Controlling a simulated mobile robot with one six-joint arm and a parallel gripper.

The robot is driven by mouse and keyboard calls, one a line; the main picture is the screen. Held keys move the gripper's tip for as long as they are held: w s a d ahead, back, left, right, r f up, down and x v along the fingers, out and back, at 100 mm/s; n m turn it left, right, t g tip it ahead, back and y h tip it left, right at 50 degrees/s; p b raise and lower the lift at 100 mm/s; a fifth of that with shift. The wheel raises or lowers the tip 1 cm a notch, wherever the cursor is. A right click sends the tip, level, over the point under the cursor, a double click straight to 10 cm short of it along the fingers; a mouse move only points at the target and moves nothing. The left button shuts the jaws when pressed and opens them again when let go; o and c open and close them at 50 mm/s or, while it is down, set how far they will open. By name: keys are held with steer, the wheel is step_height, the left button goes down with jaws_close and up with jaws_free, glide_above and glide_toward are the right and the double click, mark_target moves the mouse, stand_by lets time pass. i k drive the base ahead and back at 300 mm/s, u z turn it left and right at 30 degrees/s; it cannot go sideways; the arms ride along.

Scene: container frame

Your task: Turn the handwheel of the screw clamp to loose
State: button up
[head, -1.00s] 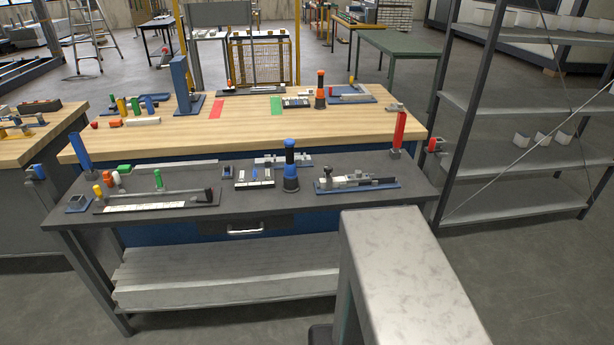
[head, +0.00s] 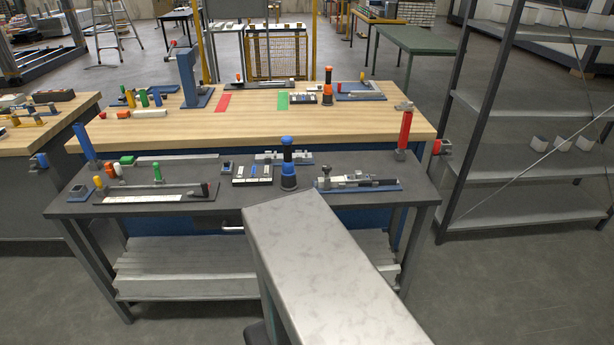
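I cannot tell for sure which fixture is the screw clamp, and no handwheel is clear at this size. One candidate is a grey metal fixture with a bar on a blue base plate (head: 385,186), at the right of the dark front bench (head: 225,204). Another is a small red clamp-like part (head: 441,147) beside the right end of the light wooden bench. A similar blue part (head: 39,161) sits at the left, by the other wooden bench. My gripper is not in view.
A dark upright post with blue bands (head: 288,165) stands just left of the grey fixture. A red post (head: 404,130) rises at the right. A long tray fixture (head: 158,196) lies at the left. Metal shelving (head: 530,108) stands at the right, with open floor before it.

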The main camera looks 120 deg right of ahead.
mark_target(326, 169)
steer(key=u, duration=0.25)
steer(key=k, duration=0.55)
steer(key=z, duration=0.9)
steer(key=i, duration=0.55)
steer(key=z, duration=0.75)
